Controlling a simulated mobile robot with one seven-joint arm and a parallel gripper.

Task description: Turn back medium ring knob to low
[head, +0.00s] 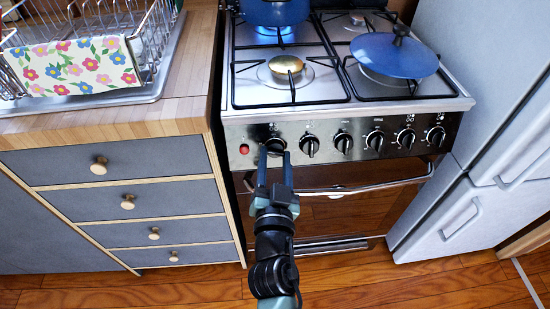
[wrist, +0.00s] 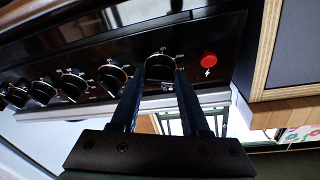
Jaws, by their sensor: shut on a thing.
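My gripper (head: 274,153) reaches up to the stove's front panel and is shut on the leftmost black knob, beside the red button (head: 244,149). In the wrist view my gripper (wrist: 161,78) has a finger on each side of that knob (wrist: 160,66). The head view hides most of this knob behind my fingers. The other black knobs, such as the second one (head: 309,146), stand in a row to its right. A blue pot (head: 274,12) sits on the back left burner, where a blue flame (head: 279,31) shows. I cannot read the gripped knob's setting.
A blue lid or pan (head: 394,55) lies over the right burners. The oven handle (head: 345,186) runs below the knobs. Wooden-topped drawers (head: 110,160) stand left, with a dish rack (head: 75,60) above. A grey fridge (head: 490,110) stands right. The floor in front is clear.

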